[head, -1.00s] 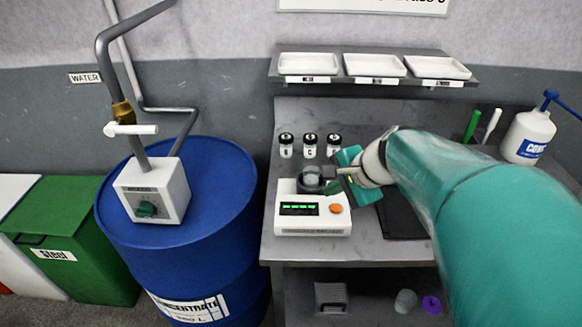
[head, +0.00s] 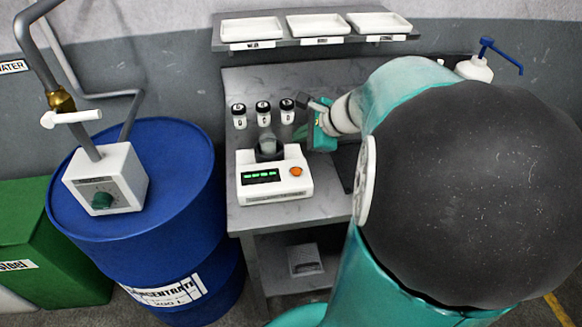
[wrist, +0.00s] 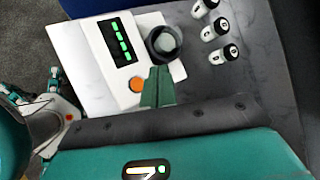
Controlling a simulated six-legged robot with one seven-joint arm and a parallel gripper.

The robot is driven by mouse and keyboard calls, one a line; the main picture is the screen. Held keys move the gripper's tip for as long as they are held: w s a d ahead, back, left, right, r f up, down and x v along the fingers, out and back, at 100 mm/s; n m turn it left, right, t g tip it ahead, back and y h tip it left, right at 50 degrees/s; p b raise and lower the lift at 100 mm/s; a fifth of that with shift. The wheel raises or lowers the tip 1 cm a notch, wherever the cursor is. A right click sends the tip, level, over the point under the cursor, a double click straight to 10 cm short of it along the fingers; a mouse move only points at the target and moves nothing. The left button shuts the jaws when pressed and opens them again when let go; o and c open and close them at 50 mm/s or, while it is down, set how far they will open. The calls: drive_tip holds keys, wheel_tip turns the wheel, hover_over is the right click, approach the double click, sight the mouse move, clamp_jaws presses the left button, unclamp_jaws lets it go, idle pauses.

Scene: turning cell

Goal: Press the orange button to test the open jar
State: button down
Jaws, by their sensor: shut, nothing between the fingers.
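The white test device (head: 250,190) stands on the grey bench, with a lit green display and an orange button (head: 296,171) on its front right. In the wrist view the button (wrist: 137,84) lies just left of the fingertips. The open jar (head: 268,145) sits in the dark round holder at the back of the device; it also shows in the wrist view (wrist: 166,42). My gripper (wrist: 158,72) is shut and empty, over the device between button and jar holder. Whether the fingers touch the device cannot be told. In the head view my gripper (head: 302,132) is partly hidden.
Three small black-capped bottles (head: 263,112) stand behind the device. White trays (head: 315,25) sit on the shelf above. A blue drum (head: 150,215) with a dosing box (head: 105,180) stands left of the bench (head: 290,215). My arm hides much of the bench's right side.

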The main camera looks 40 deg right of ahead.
sight(300, 173)
drive_tip(key=shift+f, duration=4.4)
drive_tip(key=shift+f, duration=0.4)
drive_tip(key=shift+f, duration=0.35)
drive_tip(key=shift+r, duration=0.8)
